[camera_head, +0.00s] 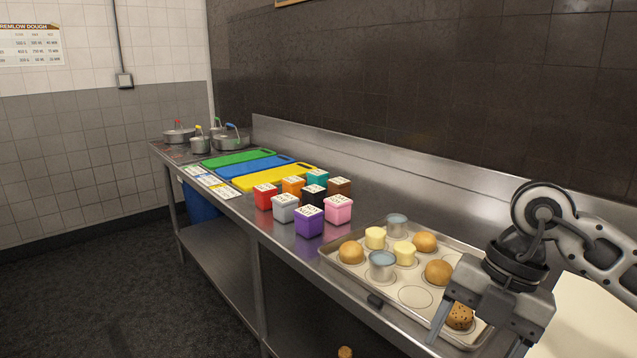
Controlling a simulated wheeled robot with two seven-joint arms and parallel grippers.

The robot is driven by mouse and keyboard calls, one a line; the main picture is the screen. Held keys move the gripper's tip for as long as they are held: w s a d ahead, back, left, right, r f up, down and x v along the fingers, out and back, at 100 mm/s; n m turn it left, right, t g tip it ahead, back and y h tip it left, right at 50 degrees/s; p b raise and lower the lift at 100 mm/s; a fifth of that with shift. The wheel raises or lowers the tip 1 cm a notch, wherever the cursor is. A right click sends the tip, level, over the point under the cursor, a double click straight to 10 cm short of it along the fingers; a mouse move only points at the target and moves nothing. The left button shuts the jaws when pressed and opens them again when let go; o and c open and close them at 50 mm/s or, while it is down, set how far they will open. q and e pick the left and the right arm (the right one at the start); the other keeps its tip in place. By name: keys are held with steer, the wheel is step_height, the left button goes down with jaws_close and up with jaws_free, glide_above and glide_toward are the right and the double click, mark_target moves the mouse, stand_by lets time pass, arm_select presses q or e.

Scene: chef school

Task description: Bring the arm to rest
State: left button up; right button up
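My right gripper (480,332) comes in from the right and hangs above the right end of a metal baking tray (345,265). Its fingers are spread apart with nothing held between them. A speckled brown cookie (460,317) shows behind and between the fingers, on the tray. The tray also holds round buns (351,252), pale yellow cylinders (375,237) and metal cups (382,265). Part of the tray is hidden by my gripper. My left gripper is not in view.
The steel counter (360,205) runs along the dark tiled wall. Several coloured boxes (309,221) stand left of the tray. Green, blue and yellow cutting boards (274,178) lie beyond them, then metal pots (231,140). Open floor (120,285) lies at the left.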

steer(key=s+a+r+y, duration=0.2)
steer(key=s+a+y, duration=0.1)
steer(key=a+y, duration=0.55)
steer(key=s+a+r+y, duration=0.1)
steer(key=s+a+y, duration=0.1)
steer(key=a+y, duration=0.7)
steer(key=w+d+f+m+t+h, duration=0.35)
steer(key=f+m+t+h, duration=0.25)
steer(key=m+t, duration=0.4)
steer(key=w+d+f+m+t+h, duration=0.2)
steer(key=d+f+m+t+h, duration=0.45)
steer(key=m, duration=0.55)
steer(key=s+d+f+m+g+h, duration=0.1)
steer(key=s+f+m+g+h, duration=0.1)
steer(key=s+f, duration=0.4)
steer(key=s+d+f+m+g+h, duration=0.2)
steer(key=s+f, duration=0.3)
steer(key=f, duration=0.6)
steer(key=shift+s+f+g+h, duration=0.35)
steer(key=shift+s+g+h, duration=0.1)
steer(key=shift+h, duration=0.15)
